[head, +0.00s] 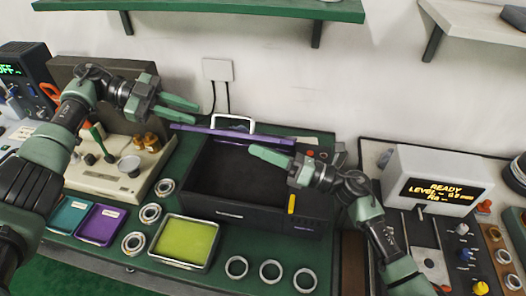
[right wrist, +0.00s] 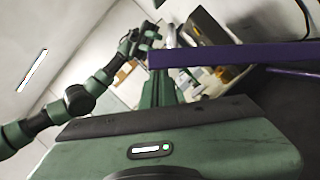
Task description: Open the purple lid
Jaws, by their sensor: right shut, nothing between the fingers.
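The black box (head: 258,216) stands mid-bench with its dark inside in view. The purple lid (head: 240,134) shows as a thin strip along the box's back edge, seen nearly edge-on and raised off the opening. A white handle (head: 233,119) shows just behind the strip. In the right wrist view the lid is a purple bar (right wrist: 235,54) by the fingers. My right gripper (head: 262,154) is shut and empty, over the box's right back part, close to the lid; contact cannot be told. My left gripper (head: 192,108) is open and empty, above and left of the lid.
A yellow-green tray (head: 156,258) and several metal rings (head: 271,270) lie in front of the box. Teal and purple trays (head: 101,225) lie front left. A beige device (head: 122,180) stands left and a display unit (head: 437,178) right. A green shelf (head: 205,8) hangs above.

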